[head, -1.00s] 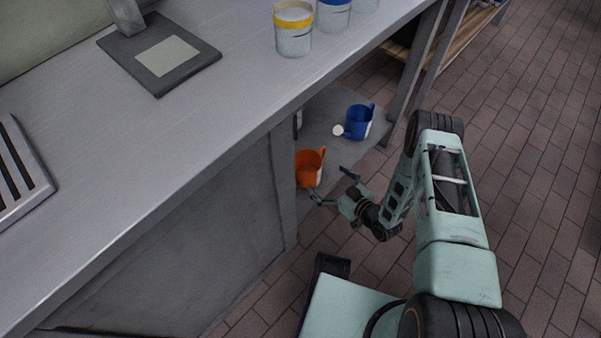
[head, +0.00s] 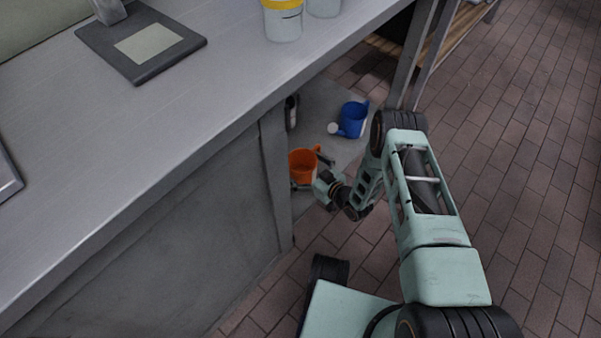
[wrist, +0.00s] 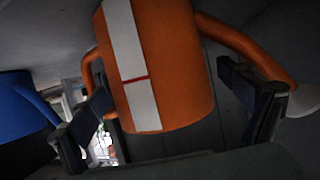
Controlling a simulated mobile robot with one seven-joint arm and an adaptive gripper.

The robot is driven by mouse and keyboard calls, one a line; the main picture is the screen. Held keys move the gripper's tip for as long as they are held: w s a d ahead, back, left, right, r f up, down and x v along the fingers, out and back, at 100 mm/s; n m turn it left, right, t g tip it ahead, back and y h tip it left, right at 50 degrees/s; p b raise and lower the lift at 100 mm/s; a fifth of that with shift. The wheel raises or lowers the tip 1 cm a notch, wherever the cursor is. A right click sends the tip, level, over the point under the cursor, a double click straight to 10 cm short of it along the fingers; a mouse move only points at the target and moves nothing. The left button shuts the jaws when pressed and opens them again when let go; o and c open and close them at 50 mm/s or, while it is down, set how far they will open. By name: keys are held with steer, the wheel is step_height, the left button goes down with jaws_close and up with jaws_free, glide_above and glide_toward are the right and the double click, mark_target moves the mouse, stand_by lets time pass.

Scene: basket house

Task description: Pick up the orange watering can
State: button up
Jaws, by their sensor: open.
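The orange watering can (head: 303,164) stands on the low shelf under the counter, close to the counter's side panel. In the wrist view, the can (wrist: 175,62) fills the middle, with a white label stripe, a handle on one side and a spout on the other. My gripper (head: 308,180) is at the can, on its near side. In the wrist view, its two fingers (wrist: 170,115) are open, one on each side of the can's body, with gaps visible. I cannot tell how far the fingers reach around it.
A blue watering can (head: 352,119) stands behind on the same shelf (head: 322,108). It also shows in the wrist view (wrist: 22,108). The counter (head: 190,110) overhangs the shelf, and its side panel (head: 275,170) is just left of the orange can. Brick floor lies open to the right.

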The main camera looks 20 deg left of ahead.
steer(key=shift+c, duration=0.5)
steer(key=c, duration=1.2)
